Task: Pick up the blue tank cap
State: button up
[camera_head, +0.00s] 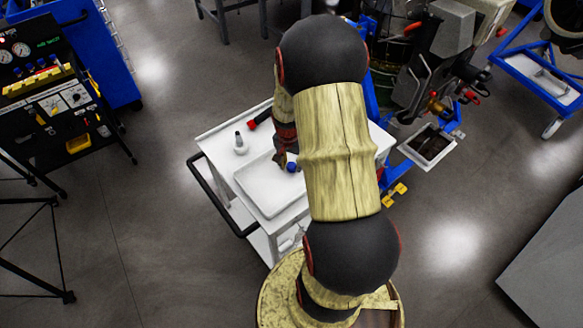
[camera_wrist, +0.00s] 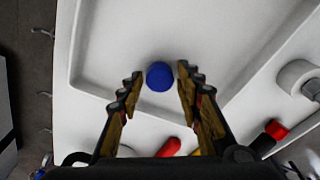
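The blue tank cap (camera_wrist: 159,76) is a small round blue cap on the white tray (camera_wrist: 105,40) of the cart, near the tray's edge. In the wrist view it shows between the tips of my gripper (camera_wrist: 156,84), with a gap on each side. My gripper is open. In the head view the blue cap (camera_head: 292,167) shows just beside my gripper (camera_head: 283,162), and my arm hides part of the cart to the right. I cannot tell the exact height of the fingertips above the tray.
The white cart (camera_head: 215,145) also carries a grey-white bottle-like item (camera_head: 240,143) and a red and black item (camera_head: 259,119). In the wrist view, a red object (camera_wrist: 169,147) lies below the cap. Most of the tray is bare.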

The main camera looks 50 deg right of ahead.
jog(key=c, duration=0.5)
jog(key=shift+r, duration=0.1)
jog(key=shift+r+p, duration=0.3)
jog(key=shift+r, duration=0.35)
jog(key=s+a+r+p, duration=0.1)
jog(key=s+a+r, duration=0.1)
jog(key=s+r, duration=0.1)
jog(key=s+a+r+p, duration=0.1)
jog(key=s+a+r, duration=0.2)
jog(key=s+r, duration=0.1)
jog(key=s+a+r+p, duration=0.1)
jog(key=s+a+r, duration=0.1)
jog(key=s+r, duration=0.2)
jog(key=shift+s+a+r+p, duration=0.25)
jog(key=shift+s+a+p, duration=0.05)
jog(key=shift+s+p, duration=0.1)
